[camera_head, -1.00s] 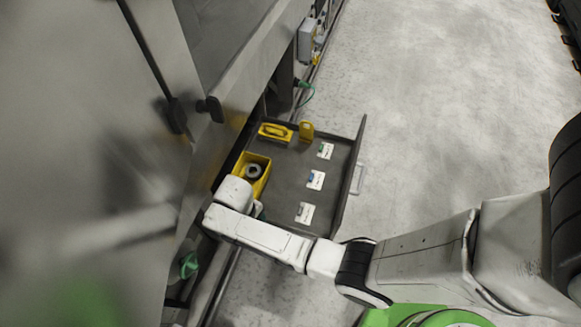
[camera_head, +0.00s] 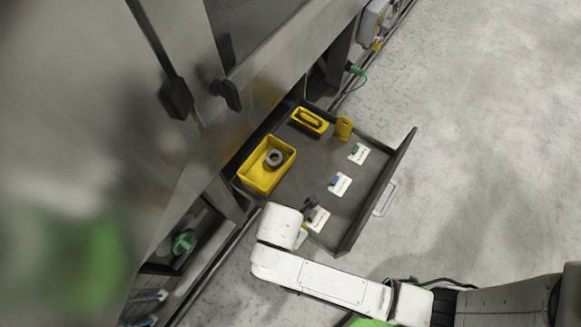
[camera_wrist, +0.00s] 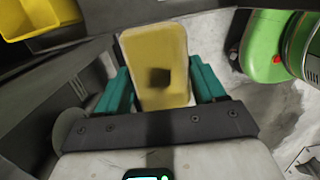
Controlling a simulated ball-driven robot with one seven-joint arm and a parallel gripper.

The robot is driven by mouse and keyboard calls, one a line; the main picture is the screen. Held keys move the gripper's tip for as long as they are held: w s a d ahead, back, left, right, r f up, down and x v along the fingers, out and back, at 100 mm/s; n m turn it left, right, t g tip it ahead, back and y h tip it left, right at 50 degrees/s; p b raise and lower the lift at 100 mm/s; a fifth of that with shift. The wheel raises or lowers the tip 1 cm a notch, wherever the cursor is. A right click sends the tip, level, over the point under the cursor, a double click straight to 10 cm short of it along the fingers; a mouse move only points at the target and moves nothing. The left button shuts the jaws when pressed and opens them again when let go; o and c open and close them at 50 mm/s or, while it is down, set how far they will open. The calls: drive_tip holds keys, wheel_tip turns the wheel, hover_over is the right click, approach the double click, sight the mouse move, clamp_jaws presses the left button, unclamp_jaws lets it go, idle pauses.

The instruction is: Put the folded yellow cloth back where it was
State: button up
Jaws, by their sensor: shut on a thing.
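My gripper (camera_wrist: 160,80) is shut on the folded yellow cloth (camera_wrist: 152,52), a yellow block-like piece with rounded corners and a dark square mark. It sits upright between the teal fingers in the wrist view. In the head view my wrist is at the lower left corner of the open grey drawer (camera_head: 352,218), and my arm hides most of the gripper. Only a small yellow patch, probably the cloth, shows there beside the wrist.
The drawer holds a yellow bin (camera_head: 262,181) with a grey ring (camera_head: 274,158), a yellow tray (camera_head: 309,121), a yellow upright piece (camera_head: 343,128) and white cards (camera_head: 340,184). The steel machine (camera_head: 185,60) stands on the left. Floor is clear on the right.

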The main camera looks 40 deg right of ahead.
drive_tip(key=w+d+f, duration=0.4)
drive_tip(key=w+d, duration=0.1)
drive_tip(key=w, duration=0.1)
drive_tip(key=b, duration=0.2)
hover_over(291, 200)
drive_tip(key=f, duration=0.5)
drive_tip(key=shift+s+a+f, duration=0.15)
drive_tip(key=shift+a+f, duration=0.1)
drive_tip(key=shift+a, duration=0.1)
drive_tip(key=shift+d+f+b, duration=0.1)
drive_tip(key=shift+f+b, duration=0.25)
drive_tip(key=shift+f, duration=1.35)
drive_tip(key=shift+f, duration=0.15)
drive_tip(key=o, duration=1.1)
